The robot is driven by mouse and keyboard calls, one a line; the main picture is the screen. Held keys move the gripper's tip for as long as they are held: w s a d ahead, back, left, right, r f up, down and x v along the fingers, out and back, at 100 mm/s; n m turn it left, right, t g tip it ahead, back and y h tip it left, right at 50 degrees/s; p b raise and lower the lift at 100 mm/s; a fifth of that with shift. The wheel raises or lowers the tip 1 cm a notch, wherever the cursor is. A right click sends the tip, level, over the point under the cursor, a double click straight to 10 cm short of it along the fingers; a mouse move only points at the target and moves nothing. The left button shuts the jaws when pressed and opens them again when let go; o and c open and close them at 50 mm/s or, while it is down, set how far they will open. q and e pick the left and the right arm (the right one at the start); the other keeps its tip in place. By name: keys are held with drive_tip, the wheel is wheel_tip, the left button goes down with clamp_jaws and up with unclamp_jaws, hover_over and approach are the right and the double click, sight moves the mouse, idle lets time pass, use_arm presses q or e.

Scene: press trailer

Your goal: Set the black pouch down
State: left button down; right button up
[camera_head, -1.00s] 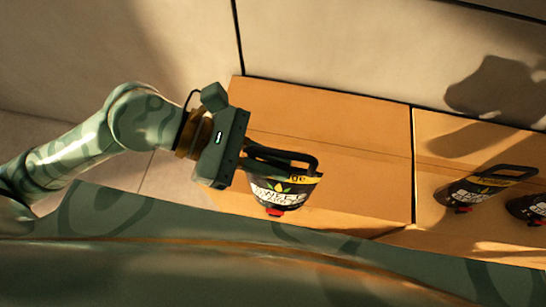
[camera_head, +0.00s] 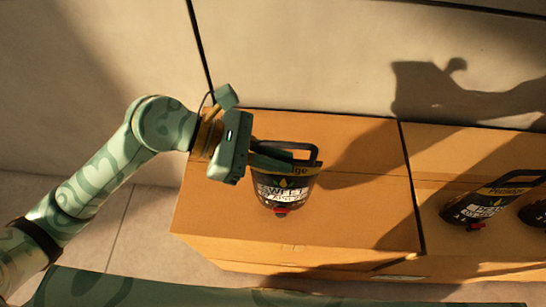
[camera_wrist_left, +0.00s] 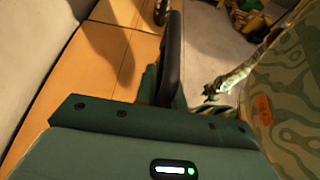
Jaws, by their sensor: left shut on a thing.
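The black pouch (camera_head: 283,192), with a looped handle, a yellow band and a red cap at its lower end, is over the near cardboard box (camera_head: 230,215) in the head view. My left gripper (camera_head: 270,160) is shut on its handle end, coming from the left. I cannot tell if the pouch touches the box top. In the left wrist view the pouch shows as a dark upright edge (camera_wrist_left: 172,50) beyond the gripper; its front is hidden. My right gripper (camera_wrist_left: 212,89) appears small and low in that view, its jaws unclear.
A second cardboard box (camera_head: 425,160) adjoins on the right, with a similar pouch (camera_head: 478,208) lying on it and another cut by the picture's edge. A pale wall (camera_head: 300,50) stands behind. The box top around the held pouch is bare.

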use_arm(q)
drive_tip(key=f+b, duration=0.1)
drive_tip(key=f, duration=0.2)
drive_tip(key=shift+w+f, duration=0.2)
drive_tip(key=shift+r, duration=0.1)
drive_tip(key=c, duration=1.9)
unclamp_jaws()
drive_tip(key=shift+f, duration=0.2)
drive_tip(key=o, duration=0.4)
drive_tip(key=shift+r, duration=0.1)
drive_tip(key=v, duration=1.2)
drive_tip(key=shift+p, duration=0.4)
